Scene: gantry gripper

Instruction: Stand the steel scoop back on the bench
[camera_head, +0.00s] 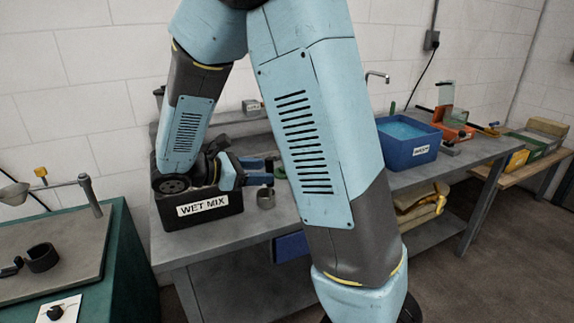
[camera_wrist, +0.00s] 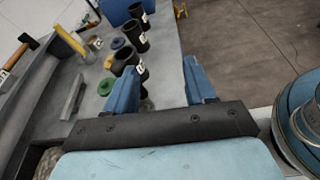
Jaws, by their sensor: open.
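My gripper (camera_head: 264,171) is open over the grey metal bench (camera_head: 180,249), just right of the black WET MIX box (camera_head: 213,214). A small grey metal cylinder (camera_head: 266,198) stands close below the fingers; I cannot tell whether it is the steel scoop. In the wrist view my gripper (camera_wrist: 160,68) has its two blue fingers apart, with nothing clearly held. Several black labelled cylinders (camera_wrist: 138,40) stand by the left finger, and one is partly hidden behind it. No scoop is clearly recognisable in either view.
A blue water tub (camera_head: 408,150) and an orange device (camera_head: 452,125) stand farther right on the bench. A grey bar (camera_wrist: 73,97) and a green ring (camera_wrist: 106,87) lie left of the fingers. My arm hides the bench's middle in the head view.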

